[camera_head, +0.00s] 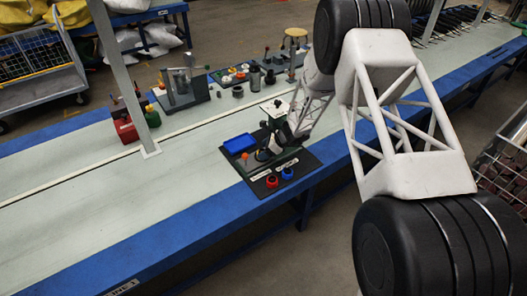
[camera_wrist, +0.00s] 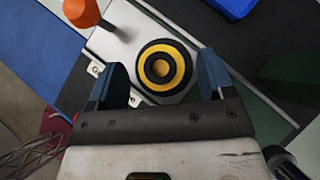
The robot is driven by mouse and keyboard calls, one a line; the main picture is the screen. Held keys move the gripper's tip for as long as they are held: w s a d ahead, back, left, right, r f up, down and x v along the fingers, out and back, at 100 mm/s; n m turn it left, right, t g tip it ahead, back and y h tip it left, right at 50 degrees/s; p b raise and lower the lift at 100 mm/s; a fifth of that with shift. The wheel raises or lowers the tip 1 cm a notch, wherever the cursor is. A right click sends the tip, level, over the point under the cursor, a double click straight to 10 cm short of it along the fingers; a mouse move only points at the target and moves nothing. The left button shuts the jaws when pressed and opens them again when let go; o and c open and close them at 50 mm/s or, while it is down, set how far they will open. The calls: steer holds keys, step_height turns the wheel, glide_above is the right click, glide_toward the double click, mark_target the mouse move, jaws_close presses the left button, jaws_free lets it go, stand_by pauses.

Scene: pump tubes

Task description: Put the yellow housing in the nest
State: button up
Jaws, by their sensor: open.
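In the wrist view, a yellow ring-shaped part (camera_wrist: 148,76), which looks like the yellow housing, sits inside a black round rim (camera_wrist: 139,61) on a pale plate (camera_wrist: 122,25). Its centre is dark. I cannot tell for sure whether the black rim is the nest or part of the housing. My gripper (camera_wrist: 161,62) is open, with one blue finger on each side of the ring and a gap on both sides. In the head view my gripper (camera_head: 272,146) is low over the black board, and my arm hides the yellow part.
An orange knob (camera_wrist: 82,12) stands beside the plate; it also shows in the head view (camera_head: 245,156).

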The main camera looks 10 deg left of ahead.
steer(key=v, duration=1.1)
steer(key=shift+r, duration=0.15)
steer(key=shift+d, duration=0.1)
stand_by(0.5)
steer(key=s+d+r+n+h, duration=0.2)
steer(key=s+d+r+n, duration=0.4)
steer(key=s+r, duration=0.65)
steer(key=s+d+r+n+h, duration=0.2)
steer(key=s+d+r+n, duration=0.2)
steer(key=s+d+r, duration=0.85)
steer(key=s+d+r+n+t+h, duration=0.1)
steer(key=s+d+r+n, duration=0.1)
steer(key=s, duration=0.6)
steer(key=s+d+r+n+h, duration=0.2)
steer(key=s+r, duration=0.3)
steer(key=s, duration=0.4)
steer(key=s+d+r+n+t+h, duration=0.1)
steer(key=s+d+r+n+h, duration=0.1)
steer(key=s, duration=0.6)
steer(key=shift+s+d+r+n+t, duration=0.15)
steer(key=shift+d+r+n+t, duration=0.15)
steer(key=shift+d+r+n, duration=0.7)
steer(key=shift+d+f, duration=0.15)
steer(key=shift+f, duration=0.05)
